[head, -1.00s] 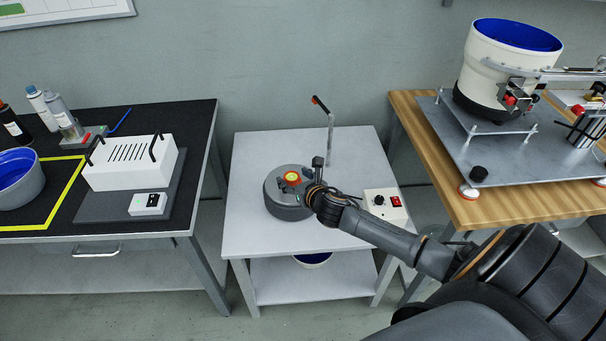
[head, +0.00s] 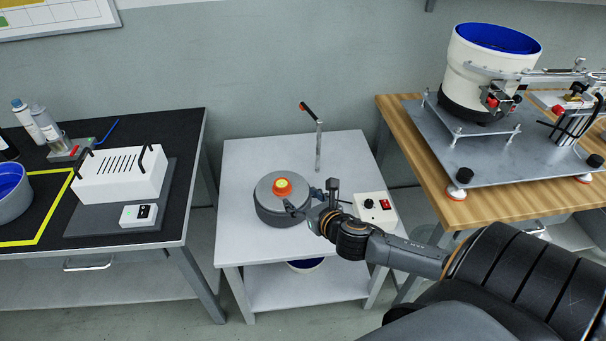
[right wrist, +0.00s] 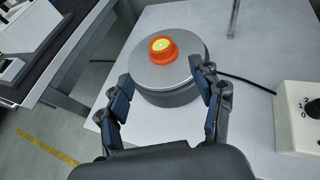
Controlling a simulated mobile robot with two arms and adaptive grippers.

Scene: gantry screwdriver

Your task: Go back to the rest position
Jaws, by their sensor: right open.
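My right gripper (head: 308,202) is over the white middle table, at the right side of a round grey device (head: 283,212) with an orange and yellow knob (head: 282,187) on top. In the right wrist view the gripper (right wrist: 162,108) has its two fingers spread wide and nothing between them. The round grey device (right wrist: 168,80) is just beyond the fingertips there. The right finger overlaps its edge in the picture, and I cannot tell whether they touch. My left gripper is not in view.
A control box (head: 374,207) and an upright rod with a red tip (head: 318,140) stand on the white table (head: 240,155). A black table (head: 185,135) with a white slotted box (head: 122,172) is left. A wooden table (head: 480,207) with a feeder bowl (head: 487,70) is right.

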